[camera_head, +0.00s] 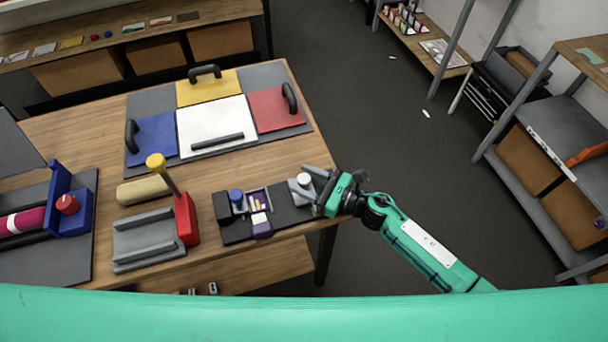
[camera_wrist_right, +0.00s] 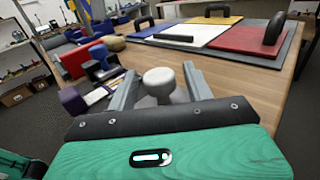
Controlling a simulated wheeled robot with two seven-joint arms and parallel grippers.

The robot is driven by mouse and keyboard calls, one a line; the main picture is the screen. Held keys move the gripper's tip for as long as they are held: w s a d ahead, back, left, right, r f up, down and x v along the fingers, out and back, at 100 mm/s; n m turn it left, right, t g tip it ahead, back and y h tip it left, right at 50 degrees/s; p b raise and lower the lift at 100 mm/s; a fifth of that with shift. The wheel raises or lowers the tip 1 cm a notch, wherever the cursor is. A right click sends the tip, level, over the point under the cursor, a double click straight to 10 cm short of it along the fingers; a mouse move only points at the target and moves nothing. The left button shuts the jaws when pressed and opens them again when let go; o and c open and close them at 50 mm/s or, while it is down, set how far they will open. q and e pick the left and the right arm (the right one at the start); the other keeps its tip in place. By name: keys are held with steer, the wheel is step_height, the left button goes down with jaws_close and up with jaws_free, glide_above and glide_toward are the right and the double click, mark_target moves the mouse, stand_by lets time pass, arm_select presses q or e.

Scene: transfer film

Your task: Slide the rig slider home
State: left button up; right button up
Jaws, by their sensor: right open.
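The rig is a dark flat base (camera_head: 287,212) near the table's right front edge. At its right end sits a grey slider block with a white knob (camera_head: 303,179). A blue knob (camera_head: 236,196), a small grey tray with coloured pieces (camera_head: 258,200) and a purple part (camera_head: 262,228) are at its left half. My right gripper (camera_head: 311,181) is at the slider end. In the right wrist view, its two grey fingers (camera_wrist_right: 160,88) stand apart on either side of the white knob (camera_wrist_right: 159,77), with visible gaps. My left gripper is not in view.
A grey fixture with a red upright (camera_head: 187,218) and yellow-topped lever (camera_head: 157,163) stands left of the rig. A board with blue, yellow, red and white panels (camera_head: 210,128) lies behind.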

steer(key=shift+w+a, duration=0.15)
steer(key=shift+a, duration=0.15)
jaws_close()
steer(key=a, duration=0.1)
steer(key=s+a, duration=0.1)
steer(key=a, duration=0.2)
steer(key=shift+s+a, duration=0.3)
steer(key=shift+a, duration=0.1)
jaws_free()
steer(key=shift+d, duration=0.1)
